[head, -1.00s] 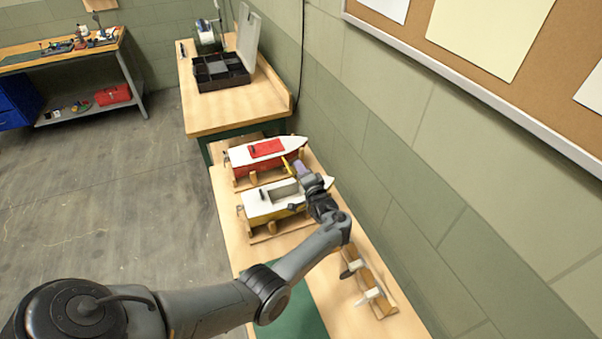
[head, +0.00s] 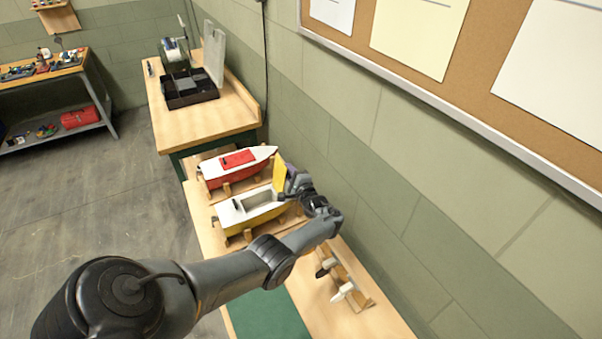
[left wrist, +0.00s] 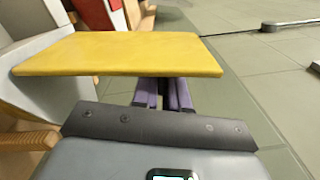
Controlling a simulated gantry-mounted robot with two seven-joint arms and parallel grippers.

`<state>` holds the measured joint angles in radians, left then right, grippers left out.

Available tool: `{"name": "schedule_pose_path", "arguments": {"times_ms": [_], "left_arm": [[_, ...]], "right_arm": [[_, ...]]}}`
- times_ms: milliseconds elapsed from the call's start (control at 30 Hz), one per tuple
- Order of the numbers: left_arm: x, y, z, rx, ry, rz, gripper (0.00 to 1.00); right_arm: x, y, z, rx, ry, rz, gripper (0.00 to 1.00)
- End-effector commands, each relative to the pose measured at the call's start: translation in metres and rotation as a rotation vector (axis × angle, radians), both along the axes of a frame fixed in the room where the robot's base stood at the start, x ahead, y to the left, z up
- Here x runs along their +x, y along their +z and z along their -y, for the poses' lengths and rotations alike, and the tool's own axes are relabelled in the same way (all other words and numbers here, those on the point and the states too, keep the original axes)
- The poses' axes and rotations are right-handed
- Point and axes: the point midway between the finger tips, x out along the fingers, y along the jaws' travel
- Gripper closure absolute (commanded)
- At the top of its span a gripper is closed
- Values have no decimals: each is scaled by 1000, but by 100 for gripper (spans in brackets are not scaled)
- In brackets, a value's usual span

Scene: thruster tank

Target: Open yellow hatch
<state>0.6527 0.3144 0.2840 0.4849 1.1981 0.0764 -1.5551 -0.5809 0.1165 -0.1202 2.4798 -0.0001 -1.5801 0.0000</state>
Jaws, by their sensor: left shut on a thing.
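The yellow hatch (head: 279,177) is a flat panel raised steeply at the far side of the white-and-yellow boat (head: 238,211). The boat's open deck compartment (head: 260,197) shows below and to the left of it. My left gripper (head: 290,181) is shut on the hatch. In the left wrist view the hatch (left wrist: 118,54) spans the upper left, and the purple fingers of my left gripper (left wrist: 168,90) meet its near edge. Whether a hinge still joins hatch and boat is hidden. My right gripper is not in view.
A red-and-white boat (head: 236,168) with a red hatch sits just behind on the same bench. A wooden rack with propellers (head: 345,284) stands nearer. A wall (head: 350,150) runs close along the right. A black organizer box (head: 190,87) is on the far bench.

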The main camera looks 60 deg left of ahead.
Motion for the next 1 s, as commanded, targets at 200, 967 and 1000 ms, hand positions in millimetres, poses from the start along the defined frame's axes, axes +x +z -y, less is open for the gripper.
{"name": "schedule_pose_path", "arguments": {"times_ms": [200,967,1000], "left_arm": [[-4,1,-4,3,8,-12,100],[-4,0,-1,0,7,-12,65],[-3,1,1,0,7,-12,65]], "right_arm": [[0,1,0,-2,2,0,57],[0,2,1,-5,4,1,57],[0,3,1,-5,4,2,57]]}}
